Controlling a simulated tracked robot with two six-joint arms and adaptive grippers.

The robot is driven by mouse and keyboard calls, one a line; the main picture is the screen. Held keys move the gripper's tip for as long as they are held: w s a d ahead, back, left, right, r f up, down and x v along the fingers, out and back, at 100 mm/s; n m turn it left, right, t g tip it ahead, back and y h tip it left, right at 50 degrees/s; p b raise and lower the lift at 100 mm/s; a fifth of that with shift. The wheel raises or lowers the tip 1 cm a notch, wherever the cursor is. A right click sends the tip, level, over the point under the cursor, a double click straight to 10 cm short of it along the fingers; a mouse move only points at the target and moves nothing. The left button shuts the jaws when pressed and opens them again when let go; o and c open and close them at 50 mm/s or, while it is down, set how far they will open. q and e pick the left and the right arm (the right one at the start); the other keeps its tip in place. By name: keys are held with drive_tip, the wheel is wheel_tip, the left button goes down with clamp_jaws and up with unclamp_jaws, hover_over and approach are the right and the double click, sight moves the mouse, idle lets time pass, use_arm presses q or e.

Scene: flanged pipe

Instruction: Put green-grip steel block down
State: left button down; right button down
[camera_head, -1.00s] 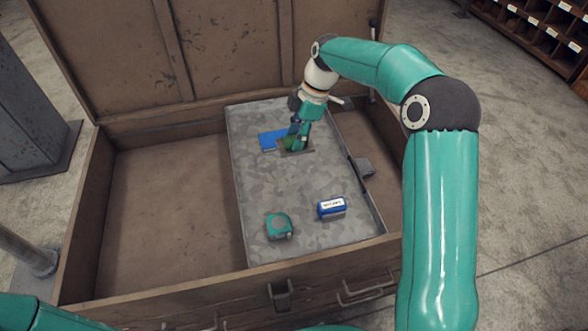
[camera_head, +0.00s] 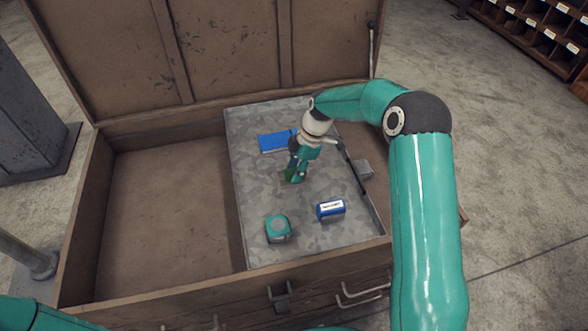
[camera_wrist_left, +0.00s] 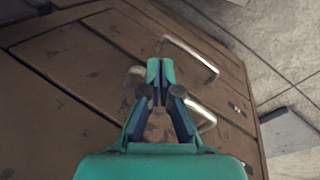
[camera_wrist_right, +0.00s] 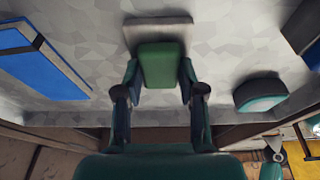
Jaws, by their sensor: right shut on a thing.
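The green-grip steel block shows in the right wrist view as a green grip (camera_wrist_right: 162,65) on a flat grey steel plate (camera_wrist_right: 158,27). My right gripper (camera_head: 294,177) is shut on the green grip, over the grey mottled tray panel (camera_head: 250,190). In the head view the block is mostly hidden by the fingers; I cannot tell whether its plate touches the panel. My left gripper (camera_wrist_left: 160,74) is shut and empty in the left wrist view, in front of the wooden chest's metal handles.
On the panel, a flat blue object (camera_head: 275,141) lies behind the block. A teal tape measure (camera_head: 278,228) and a labelled blue box (camera_head: 331,209) are nearer the front. The open wooden chest (camera_head: 85,215) has an empty left compartment.

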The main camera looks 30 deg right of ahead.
sight(307, 174)
drive_tip(key=c, duration=0.7)
unclamp_jaws()
drive_tip(key=v, duration=1.2)
drive_tip(key=shift+s, duration=0.1)
